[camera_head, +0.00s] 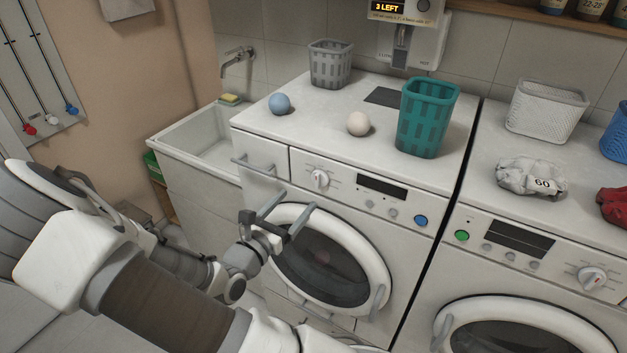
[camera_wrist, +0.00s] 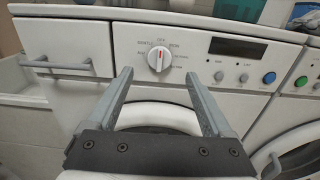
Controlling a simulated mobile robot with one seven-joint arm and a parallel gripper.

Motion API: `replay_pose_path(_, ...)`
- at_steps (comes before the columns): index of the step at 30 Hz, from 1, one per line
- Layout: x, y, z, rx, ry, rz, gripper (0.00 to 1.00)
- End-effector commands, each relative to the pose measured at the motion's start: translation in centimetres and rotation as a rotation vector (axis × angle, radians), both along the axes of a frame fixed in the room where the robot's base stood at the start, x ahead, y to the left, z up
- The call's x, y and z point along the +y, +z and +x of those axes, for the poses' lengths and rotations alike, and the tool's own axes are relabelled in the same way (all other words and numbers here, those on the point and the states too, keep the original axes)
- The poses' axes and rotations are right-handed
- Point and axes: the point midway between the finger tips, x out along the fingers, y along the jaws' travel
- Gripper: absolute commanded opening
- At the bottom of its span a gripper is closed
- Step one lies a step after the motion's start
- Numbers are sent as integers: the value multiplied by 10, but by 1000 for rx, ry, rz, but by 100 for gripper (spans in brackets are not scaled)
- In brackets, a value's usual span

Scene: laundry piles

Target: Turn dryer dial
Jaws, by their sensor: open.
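The left machine (camera_head: 262,131) is white with a round door. It has a white round dial (camera_head: 319,180) on its front panel, which also shows in the wrist view (camera_wrist: 159,58). The dial has a raised grip with a red mark pointing roughly up, and small labels around it; one seems to read IRON. My gripper (camera_head: 290,213) is open and empty, in front of the machine below the dial. In the wrist view my gripper's fingers (camera_wrist: 159,76) appear to either side of the dial's lower part, apart from it.
A drawer handle (camera_head: 258,168) is left of the dial; a display and a blue button (camera_head: 420,221) are right of it. A second machine with its own dial (camera_head: 591,278) stands at right. A teal basket (camera_head: 426,117) and two balls sit on top. A sink is at left.

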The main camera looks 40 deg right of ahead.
Motion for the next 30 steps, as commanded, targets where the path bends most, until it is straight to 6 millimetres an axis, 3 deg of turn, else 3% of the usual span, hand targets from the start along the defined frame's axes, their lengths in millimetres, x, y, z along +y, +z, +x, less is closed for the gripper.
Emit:
replay_pose_path(6,-46,1,17,-1,-5,-2,84)
replay_pose_path(12,-73,1,30,-1,-2,-1,84)
replay_pose_path(18,-85,0,34,0,-1,1,84)
replay_pose_path(26,-86,0,35,-1,-1,1,84)
replay_pose_path(30,-86,0,35,-1,-1,1,61)
